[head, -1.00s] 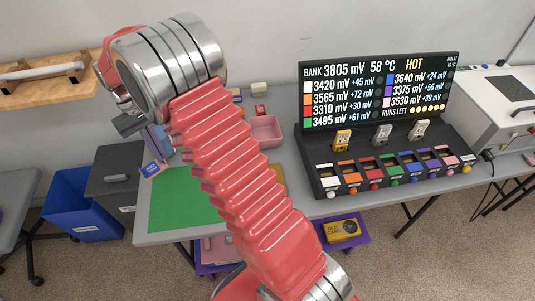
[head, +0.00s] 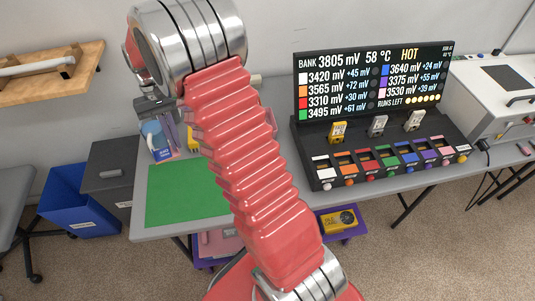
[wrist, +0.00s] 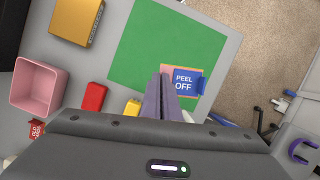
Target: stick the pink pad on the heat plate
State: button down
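The pink pad (wrist: 192,67) shows in the wrist view with a blue "PEEL OFF" tab (wrist: 184,81) over most of it. It lies at the edge of the green mat, and the blue-and-pink piece shows at the mat's far left corner in the head view (head: 161,154).
The green mat (head: 182,194) is bare in its middle. A pink bin (wrist: 38,87), a red block (wrist: 94,96) and a yellow block (wrist: 133,107) stand near my gripper. The display board (head: 375,85) with coloured slots stands at the right.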

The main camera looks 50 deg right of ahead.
jog(key=s+d+m+t, duration=0.2)
jog(key=s+d+m, duration=0.6)
jog(key=s+m, duration=0.2)
jog(key=s+d+f+m+t+y, duration=0.1)
jog(key=s+d+m+t, duration=0.2)
jog(key=s+d+m, duration=0.5)
jog(key=s+m, duration=0.3)
jog(key=s, duration=0.2)
jog(key=shift+y, duration=0.3)
jog(key=shift+s+a+f, duration=0.1)
jog(key=shift+f, duration=0.15)
jog(key=shift+f, duration=4.5)
jog(key=shift+f, duration=0.35)
jog(key=c, duration=1.9)
grip_release()
jog(key=shift+c, duration=0.2)
jog(key=shift+r, duration=0.15)
